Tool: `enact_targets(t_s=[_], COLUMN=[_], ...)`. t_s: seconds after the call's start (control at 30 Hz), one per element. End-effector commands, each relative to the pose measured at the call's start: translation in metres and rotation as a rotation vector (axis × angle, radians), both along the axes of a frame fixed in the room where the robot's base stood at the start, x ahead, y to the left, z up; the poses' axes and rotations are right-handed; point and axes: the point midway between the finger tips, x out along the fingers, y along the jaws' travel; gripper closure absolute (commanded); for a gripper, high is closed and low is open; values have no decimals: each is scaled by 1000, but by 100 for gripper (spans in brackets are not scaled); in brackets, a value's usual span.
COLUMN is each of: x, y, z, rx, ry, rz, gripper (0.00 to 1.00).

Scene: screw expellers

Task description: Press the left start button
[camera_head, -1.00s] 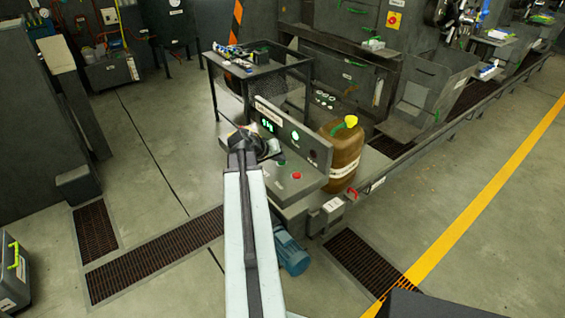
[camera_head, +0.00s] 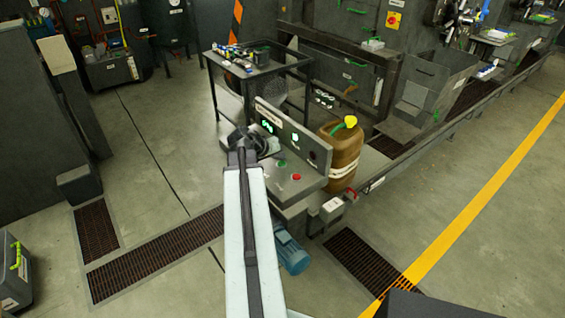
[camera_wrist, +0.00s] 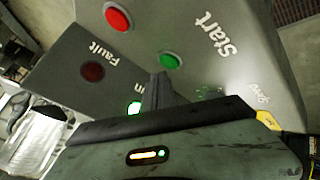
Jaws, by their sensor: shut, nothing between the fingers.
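A green start button (camera_wrist: 170,61) sits on a grey control panel (camera_wrist: 235,85) in the wrist view, near the white word "Start". A red button (camera_wrist: 118,17) is beyond it. My gripper (camera_wrist: 163,86) is shut and empty, its dark narrow tip just below the green button in the picture; I cannot tell whether it touches the panel. In the head view my gripper (camera_head: 268,144) is over the left part of the machine's sloping panel. The green button (camera_head: 281,164) and red button (camera_head: 296,177) are visible to its right.
The panel's upright face carries a dark red "Fault" lamp (camera_wrist: 92,71) and a lit green lamp (camera_wrist: 134,108). A brown jerrycan (camera_head: 345,155) stands right of the machine. A blue motor (camera_head: 291,252) is below. A table (camera_head: 258,70) stands behind.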

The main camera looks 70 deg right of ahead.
Motion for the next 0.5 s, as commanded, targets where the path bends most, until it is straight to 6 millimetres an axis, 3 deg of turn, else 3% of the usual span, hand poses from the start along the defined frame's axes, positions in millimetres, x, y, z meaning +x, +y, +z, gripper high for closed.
enact_targets(t_s=[0.5], x=[0], y=[0], z=[49], rx=[0], ry=[0], rz=[0], gripper=[100])
